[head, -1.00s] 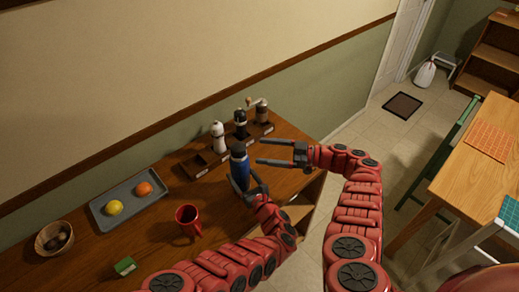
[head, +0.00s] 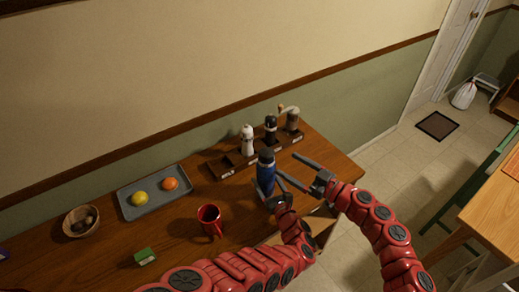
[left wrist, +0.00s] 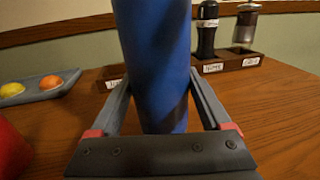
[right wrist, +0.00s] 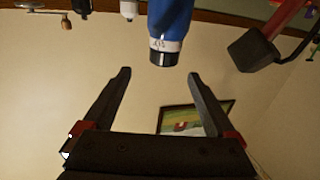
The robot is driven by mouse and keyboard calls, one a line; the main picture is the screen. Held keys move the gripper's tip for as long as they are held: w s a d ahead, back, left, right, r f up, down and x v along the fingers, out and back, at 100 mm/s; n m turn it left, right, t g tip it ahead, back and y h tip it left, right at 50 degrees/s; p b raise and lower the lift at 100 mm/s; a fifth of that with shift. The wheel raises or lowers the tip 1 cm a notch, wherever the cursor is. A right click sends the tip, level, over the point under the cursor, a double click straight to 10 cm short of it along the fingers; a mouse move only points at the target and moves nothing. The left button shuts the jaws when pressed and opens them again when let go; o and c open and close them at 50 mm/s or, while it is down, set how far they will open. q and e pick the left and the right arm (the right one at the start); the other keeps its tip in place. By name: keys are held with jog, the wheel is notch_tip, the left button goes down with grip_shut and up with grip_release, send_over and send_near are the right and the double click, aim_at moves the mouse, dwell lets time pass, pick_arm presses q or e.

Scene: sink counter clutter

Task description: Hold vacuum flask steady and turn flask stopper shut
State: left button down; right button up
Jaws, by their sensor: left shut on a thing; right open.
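The blue vacuum flask (head: 266,178) stands upright on the wooden counter, its dark stopper (head: 266,154) on top with a pale band below. My left gripper (head: 271,198) is shut on the flask's lower body; the left wrist view shows the blue body (left wrist: 158,60) between both fingers. My right gripper (head: 287,164) is open and empty, just right of the flask top in the head view. In the right wrist view, which looks upside down, the stopper (right wrist: 165,50) lies beyond and between the open fingertips (right wrist: 160,72), apart from them. The stopper's seating cannot be judged.
Behind the flask, a labelled wooden rack (head: 226,169) holds a white mill (head: 247,140), a black mill (head: 271,128) and a crank grinder (head: 291,118). A red mug (head: 209,217), green box (head: 145,257), grey fruit tray (head: 153,207) and wooden bowl (head: 80,222) stand left.

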aim_at(261, 150)
jog(key=shift+a, duration=0.7)
jog(key=x, duration=1)
jog(key=shift+w+a, duration=0.1)
jog(key=shift+w, duration=0.1)
jog(key=shift+w+a, duration=0.2)
jog(key=shift+a, duration=0.1)
